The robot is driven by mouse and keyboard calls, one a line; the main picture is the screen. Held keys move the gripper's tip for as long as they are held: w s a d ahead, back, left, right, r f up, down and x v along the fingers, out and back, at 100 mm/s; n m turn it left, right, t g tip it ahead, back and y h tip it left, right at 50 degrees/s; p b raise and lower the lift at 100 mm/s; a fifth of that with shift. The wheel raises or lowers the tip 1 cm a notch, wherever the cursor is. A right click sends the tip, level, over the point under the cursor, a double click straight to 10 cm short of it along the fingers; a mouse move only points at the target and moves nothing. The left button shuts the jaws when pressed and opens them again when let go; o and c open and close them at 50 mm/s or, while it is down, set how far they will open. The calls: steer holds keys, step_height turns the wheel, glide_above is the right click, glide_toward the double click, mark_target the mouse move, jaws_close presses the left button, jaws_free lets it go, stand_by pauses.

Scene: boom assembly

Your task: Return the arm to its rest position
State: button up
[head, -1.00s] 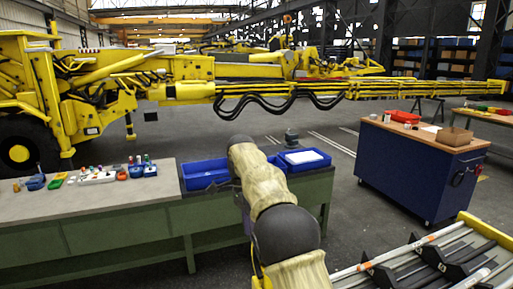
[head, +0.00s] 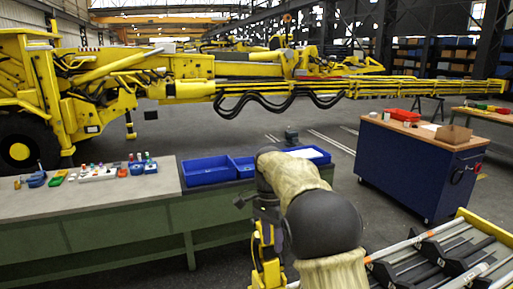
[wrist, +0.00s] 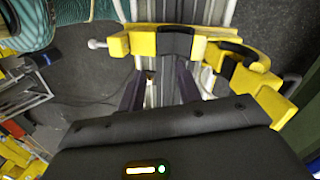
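My arm, with pale cover and dark joints, rises from the bottom right of the head view and bends down at the wrist. My gripper (wrist: 160,82) shows in the wrist view as two dark fingers set apart, with nothing seen between them but the background. Beyond the fingertips is a yellow bracket (wrist: 215,48) with black pads, in front of grey and white rails. I cannot tell whether the fingers touch it. In the head view a yellow part (head: 265,262) shows below my wrist, and the fingertips cannot be made out.
A workbench (head: 110,207) with small tools and blue bins (head: 208,170) stands left of and behind my arm. A rack of rods (head: 440,255) is at the lower right. A blue cabinet (head: 405,172) stands right. Open floor lies between bench and cabinet.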

steer(key=s+d+f+n+t+b, duration=0.2)
steer(key=s+d+f+n, duration=0.3)
steer(key=s+f, duration=0.3)
steer(key=s+d+f+n+t+b, duration=0.2)
steer(key=s+d+f+n, duration=0.4)
steer(key=s, duration=0.7)
steer(key=shift+s+f+t+b, duration=0.3)
steer(key=shift+s+f+t, duration=0.15)
steer(key=shift+f, duration=0.45)
steer(key=shift+w, duration=0.1)
